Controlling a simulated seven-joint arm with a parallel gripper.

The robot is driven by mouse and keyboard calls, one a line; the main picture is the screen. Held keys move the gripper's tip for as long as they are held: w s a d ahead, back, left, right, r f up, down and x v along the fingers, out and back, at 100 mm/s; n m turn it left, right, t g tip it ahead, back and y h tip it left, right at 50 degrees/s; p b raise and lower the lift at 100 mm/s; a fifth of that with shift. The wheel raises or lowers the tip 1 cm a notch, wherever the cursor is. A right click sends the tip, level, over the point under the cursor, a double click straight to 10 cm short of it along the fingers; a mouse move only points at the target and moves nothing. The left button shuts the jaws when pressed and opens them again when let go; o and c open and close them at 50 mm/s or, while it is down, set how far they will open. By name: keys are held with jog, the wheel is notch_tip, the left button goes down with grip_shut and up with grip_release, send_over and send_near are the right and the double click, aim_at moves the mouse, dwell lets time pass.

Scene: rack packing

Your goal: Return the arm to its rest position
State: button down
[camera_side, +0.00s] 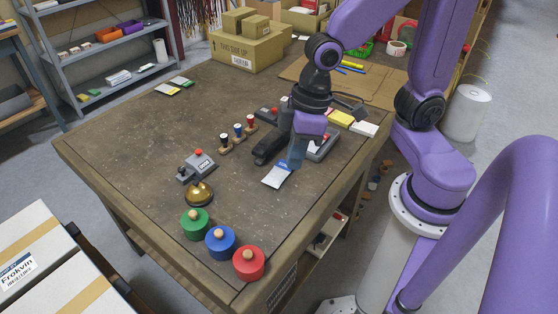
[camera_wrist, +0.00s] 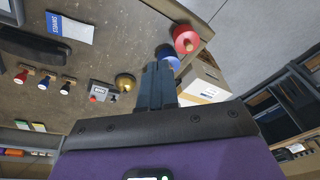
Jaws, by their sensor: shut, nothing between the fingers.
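My gripper (camera_side: 296,162) is shut and empty, pointing down over the right half of the brown table (camera_side: 130,130). A blue and white packet (camera_side: 277,177) lies on the table just in front of it in the side view. In the wrist view, my gripper (camera_wrist: 157,66) shows its closed fingers side by side. The same packet (camera_wrist: 70,27) lies to their upper left there. How high the fingertips are above the table is hard to tell.
Cardboard boxes (camera_side: 250,45) stand at the back.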

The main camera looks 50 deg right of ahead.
jog(key=s+d+r+n+h, duration=0.1)
jog(key=s+d+n, duration=0.3)
jog(key=s+d, duration=0.3)
jog(key=shift+s+r+g+h, duration=0.3)
jog(key=shift+s+g+h, duration=0.1)
jog(key=shift+s, duration=0.45)
